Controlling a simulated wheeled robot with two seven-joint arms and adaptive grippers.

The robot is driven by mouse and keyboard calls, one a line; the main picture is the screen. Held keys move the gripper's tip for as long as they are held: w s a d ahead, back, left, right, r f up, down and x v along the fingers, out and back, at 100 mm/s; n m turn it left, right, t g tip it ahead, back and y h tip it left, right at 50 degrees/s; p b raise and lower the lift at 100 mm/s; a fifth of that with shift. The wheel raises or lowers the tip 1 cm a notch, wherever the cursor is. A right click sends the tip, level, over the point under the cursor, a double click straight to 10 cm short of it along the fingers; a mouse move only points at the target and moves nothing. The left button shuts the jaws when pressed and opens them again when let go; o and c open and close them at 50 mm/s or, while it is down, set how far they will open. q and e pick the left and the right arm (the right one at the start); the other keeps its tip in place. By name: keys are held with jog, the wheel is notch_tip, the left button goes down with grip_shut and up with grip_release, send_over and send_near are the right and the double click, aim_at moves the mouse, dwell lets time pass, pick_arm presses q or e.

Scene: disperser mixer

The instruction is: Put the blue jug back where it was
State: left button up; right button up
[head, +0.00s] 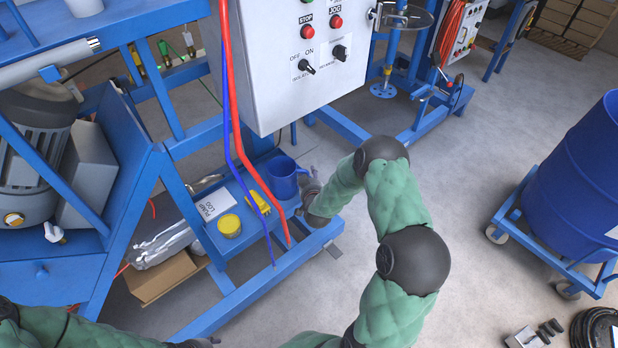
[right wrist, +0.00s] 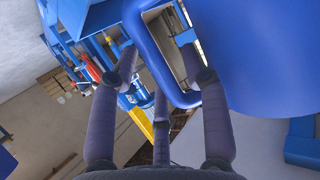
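The blue jug (head: 283,177) stands upright on the low blue shelf (head: 232,250) under the control cabinet, handle side toward my right gripper. My right gripper (head: 307,190) is right beside the jug, low over the shelf's right edge. In the right wrist view the jug's blue handle loop (right wrist: 176,98) lies between the fingers of my right gripper (right wrist: 158,48). The fingers are spread, and I see no firm closing on the handle. The jug's body (right wrist: 270,60) fills the upper right. Only dark tips of my left gripper (head: 200,343) show at the bottom edge, their state unclear.
A pump log sheet (head: 216,204), a yellow tub (head: 229,225) and a yellow tool (head: 258,202) are on the shelf left of the jug. Red and blue hoses (head: 236,110) hang in front of the shelf. A blue drum (head: 580,165) stands on a dolly at right.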

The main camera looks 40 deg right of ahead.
jog(key=shift+r, duration=0.1)
jog(key=shift+s+a+r, duration=0.1)
jog(key=shift+r, duration=0.05)
jog(key=p+v, duration=0.4)
jog(key=v, duration=0.8)
jog(key=s+a+f+n+g+y, duration=0.1)
jog(key=a+f+g+y, duration=0.15)
jog(key=a+f, duration=0.35)
jog(key=s+a+f+n+g+y, duration=0.15)
jog(key=a+f+y, duration=0.25)
jog(key=a, duration=0.4)
jog(key=s+a+f+g+y, duration=0.2)
jog(key=s+a+g, duration=0.1)
jog(key=s+a, duration=0.3)
jog(key=s+a+f+g+y, duration=0.2)
jog(key=s+a+f+g, duration=0.1)
jog(key=s+a, duration=0.4)
jog(key=s+n+g, duration=0.1)
jog(key=s, duration=0.2)
jog(key=shift+a, duration=0.3)
